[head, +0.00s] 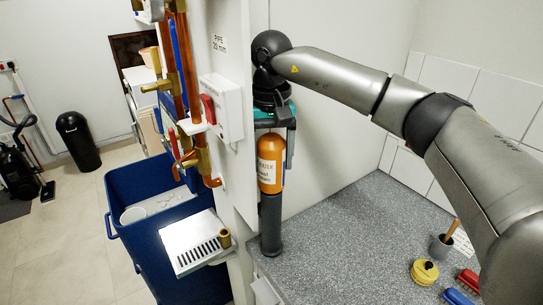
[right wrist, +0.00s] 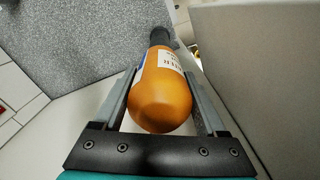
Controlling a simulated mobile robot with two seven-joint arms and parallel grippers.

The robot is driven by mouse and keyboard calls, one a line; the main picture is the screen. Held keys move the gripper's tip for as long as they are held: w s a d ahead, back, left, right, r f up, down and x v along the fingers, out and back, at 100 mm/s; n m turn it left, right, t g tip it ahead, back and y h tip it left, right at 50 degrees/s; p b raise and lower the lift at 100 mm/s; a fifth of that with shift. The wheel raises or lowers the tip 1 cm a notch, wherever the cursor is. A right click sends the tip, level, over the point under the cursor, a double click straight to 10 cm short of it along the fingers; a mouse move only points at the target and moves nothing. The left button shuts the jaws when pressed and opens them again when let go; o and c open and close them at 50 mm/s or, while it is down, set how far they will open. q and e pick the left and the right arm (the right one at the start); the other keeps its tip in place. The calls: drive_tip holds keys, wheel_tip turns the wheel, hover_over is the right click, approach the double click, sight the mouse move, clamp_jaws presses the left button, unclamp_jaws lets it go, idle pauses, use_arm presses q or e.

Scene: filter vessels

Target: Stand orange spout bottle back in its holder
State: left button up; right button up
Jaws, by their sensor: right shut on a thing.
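The orange bottle (head: 270,163), with a white label, hangs roughly upright below my right gripper (head: 274,122) in the head view, close to the white panel's edge. In the right wrist view the bottle (right wrist: 163,95) lies between both fingers of my right gripper (right wrist: 165,95), which is shut on it. A dark grey cylinder (head: 271,222) continues straight below the orange part, its lower end near the grey counter. I cannot tell whether it is part of the bottle or a separate holder. No spout is clear. My left gripper is not in view.
A white panel (head: 236,35) with a red-switched box (head: 222,108) and copper pipes stands close left. A slotted tray (head: 197,240) with a brass fitting (head: 225,238) juts out. On the speckled counter (head: 340,245) are a grey pot (head: 441,246) and yellow object (head: 425,272); its middle is clear.

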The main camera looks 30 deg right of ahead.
drive_tip(key=shift+f+b, duration=0.4)
drive_tip(key=shift+f, duration=0.1)
idle(0.8)
drive_tip(key=o, duration=1.3)
drive_tip(key=shift+f, duration=0.1)
wheel_tip(320, 180, up, 11)
drive_tip(key=shift+f, duration=0.2)
drive_tip(key=shift+r+p, duration=0.65)
drive_tip(key=shift+r, duration=1.75)
